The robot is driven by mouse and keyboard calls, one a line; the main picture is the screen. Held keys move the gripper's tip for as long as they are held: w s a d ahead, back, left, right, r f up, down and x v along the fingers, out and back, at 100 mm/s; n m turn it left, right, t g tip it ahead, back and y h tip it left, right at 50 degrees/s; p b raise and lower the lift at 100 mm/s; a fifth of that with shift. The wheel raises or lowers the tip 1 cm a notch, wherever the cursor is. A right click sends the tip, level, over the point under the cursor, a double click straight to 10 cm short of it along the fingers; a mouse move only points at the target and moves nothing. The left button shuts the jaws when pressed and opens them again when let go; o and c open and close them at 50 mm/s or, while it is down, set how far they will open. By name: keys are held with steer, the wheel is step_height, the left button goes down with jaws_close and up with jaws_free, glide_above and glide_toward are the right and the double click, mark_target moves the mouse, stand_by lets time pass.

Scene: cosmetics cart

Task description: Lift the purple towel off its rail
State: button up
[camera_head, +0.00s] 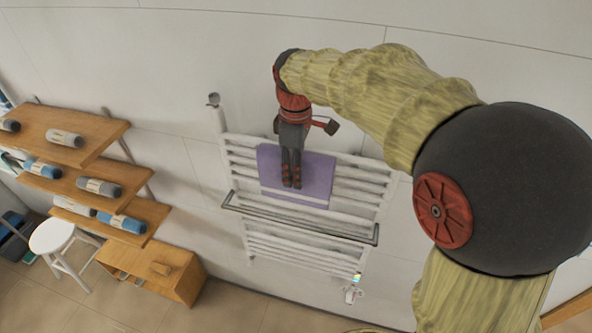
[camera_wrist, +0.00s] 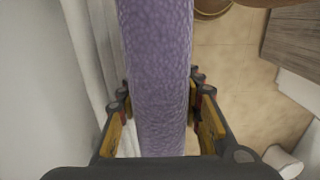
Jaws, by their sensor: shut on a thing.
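The purple towel (camera_head: 317,174) hangs over the upper part of the white towel rail (camera_head: 365,180) on the wall in the head view. In the wrist view the towel (camera_wrist: 158,70) runs as a thick purple band between the two fingers of my gripper (camera_wrist: 160,125). The fingers are shut on the towel. The fingertips' exact contact is hidden behind the towel in the wrist view.
A dark bar (camera_head: 300,223) sticks out from the rail below the towel. Wooden shelves (camera_head: 80,180) with rolled towels stand at the left, beside a white stool (camera_head: 52,237) and a low wooden box (camera_head: 150,268). The floor below the rail looks clear.

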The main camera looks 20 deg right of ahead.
steer(key=s+b, duration=0.2)
steer(key=s, duration=0.8)
stand_by(0.3)
